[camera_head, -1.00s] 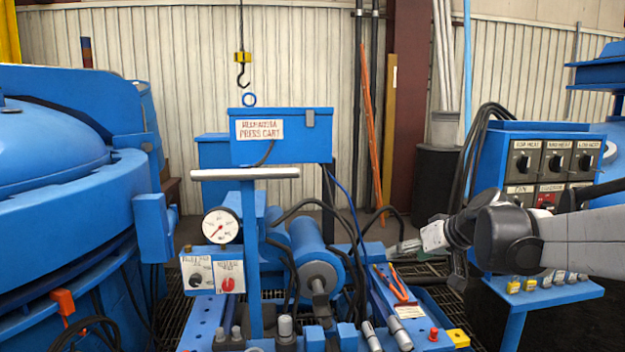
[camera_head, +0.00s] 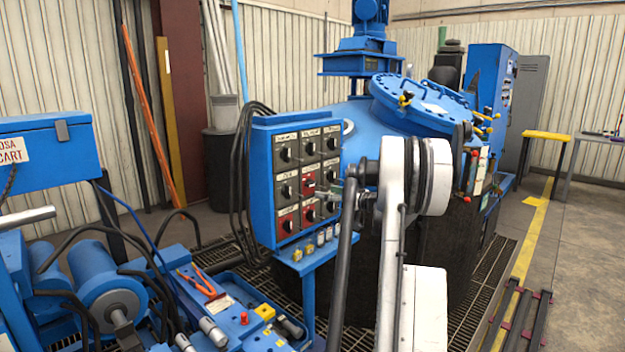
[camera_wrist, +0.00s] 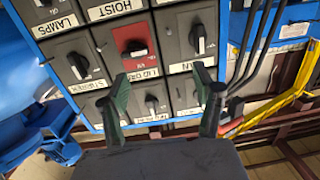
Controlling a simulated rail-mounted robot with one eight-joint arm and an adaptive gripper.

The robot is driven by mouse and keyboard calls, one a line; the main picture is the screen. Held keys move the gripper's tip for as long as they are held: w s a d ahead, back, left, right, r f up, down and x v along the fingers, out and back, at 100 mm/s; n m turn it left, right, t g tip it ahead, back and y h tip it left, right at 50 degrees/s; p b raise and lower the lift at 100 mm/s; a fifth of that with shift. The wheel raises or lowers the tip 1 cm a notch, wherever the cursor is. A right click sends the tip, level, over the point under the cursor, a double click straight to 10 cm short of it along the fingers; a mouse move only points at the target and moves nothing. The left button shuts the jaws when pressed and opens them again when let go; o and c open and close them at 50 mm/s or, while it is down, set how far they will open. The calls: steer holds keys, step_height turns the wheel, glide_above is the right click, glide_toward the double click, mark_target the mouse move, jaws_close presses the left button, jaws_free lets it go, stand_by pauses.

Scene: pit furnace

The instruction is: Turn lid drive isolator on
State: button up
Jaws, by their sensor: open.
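The blue switch panel (camera_head: 263,185) carries grey and red plates with black rotary knobs. In the wrist view a red plate (camera_wrist: 131,36) with a black knob (camera_wrist: 136,47) lies just beyond my fingers. A label that seems to read "LID DR…" (camera_wrist: 143,74) sits just below it, above another black knob (camera_wrist: 152,103). I cannot tell for certain which knob that label belongs to. My gripper (camera_wrist: 160,78) is open, its two fingers spread before the panel, with nothing between them. In the head view my gripper (camera_head: 337,192) is at the panel's right side, partly hidden by my arm; contact cannot be told.
Black cables (camera_head: 240,180) hang at the panel's left edge. A blue shelf (camera_head: 310,262) with small yellow-and-grey pieces stands below. The press cart (camera_head: 40,150) is at left. A blue round-lidded vessel (camera_head: 420,105) stands behind my arm. Open floor lies at right.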

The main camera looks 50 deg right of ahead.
glide_toward(314, 183)
steer(key=shift+h, duration=0.3)
steer(key=w, duration=0.6)
steer(key=w+d, duration=0.1)
steer(key=w, duration=0.3)
steer(key=shift+f+b, duration=0.35)
steer(key=c, duration=1.1)
